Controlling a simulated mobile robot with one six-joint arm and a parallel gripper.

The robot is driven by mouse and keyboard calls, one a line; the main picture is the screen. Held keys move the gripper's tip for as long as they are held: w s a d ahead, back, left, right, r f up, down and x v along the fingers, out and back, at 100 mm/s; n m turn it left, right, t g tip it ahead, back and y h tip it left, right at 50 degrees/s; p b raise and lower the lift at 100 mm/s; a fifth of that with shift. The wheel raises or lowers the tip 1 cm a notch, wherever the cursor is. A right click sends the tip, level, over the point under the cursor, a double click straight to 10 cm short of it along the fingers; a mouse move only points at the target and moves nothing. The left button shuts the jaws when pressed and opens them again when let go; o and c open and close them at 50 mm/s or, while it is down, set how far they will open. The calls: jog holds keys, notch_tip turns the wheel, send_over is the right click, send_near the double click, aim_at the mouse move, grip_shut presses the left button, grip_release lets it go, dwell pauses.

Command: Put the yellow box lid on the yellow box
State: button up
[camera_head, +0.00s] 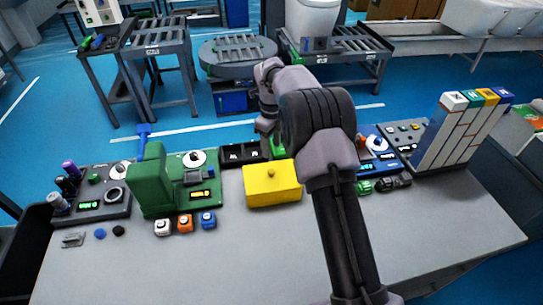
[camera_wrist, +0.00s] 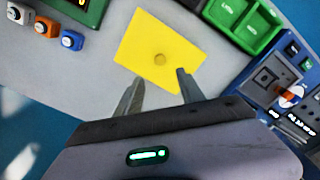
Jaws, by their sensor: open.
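The yellow box (camera_head: 272,194) stands on the grey table near the middle in the head view. The yellow box lid (camera_head: 285,174), with a small round knob, lies on top of it. From above, the wrist view shows the lid (camera_wrist: 145,38) as a tilted yellow rectangle with the knob near its lower right. My gripper (camera_wrist: 160,78) is open and empty. Its two fingertips point at the lid's near edge, with the knob ahead of them. The gap between fingertips and lid is hard to judge. In the head view the gripper is mostly hidden behind my arm.
A green machine (camera_head: 152,185) stands left of the box, with several small coloured button blocks (camera_head: 185,223) in front. A green bin (camera_wrist: 232,12) is behind the box. Blue control panels and a tall striped block (camera_head: 455,135) stand right. The table's front is clear.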

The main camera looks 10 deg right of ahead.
jog(key=s+a+r+n+t+y, duration=0.1)
jog(key=s+r+n, duration=0.5)
jog(key=r, duration=0.5)
jog(key=s+a+r+n+t, duration=0.15)
jog(key=s+r+n, duration=0.25)
jog(key=s+r, duration=0.5)
jog(key=s+r+n+t, duration=0.1)
jog(key=s+r+n, duration=0.15)
jog(key=s, duration=0.35)
jog(key=s+r+n+t, duration=0.1)
jog(key=s+r+n, duration=0.1)
jog(key=s+n, duration=0.3)
jog(key=s+a+f+n+t+y, duration=0.1)
jog(key=s+f+n, duration=0.35)
jog(key=s, duration=0.75)
notch_tip(320, 180, down, 11)
jog(key=b, duration=1)
jog(key=shift+s+a+r+n+b, duration=0.15)
jog(key=shift+a+r+n+b, duration=0.05)
jog(key=shift+n+b, duration=0.2)
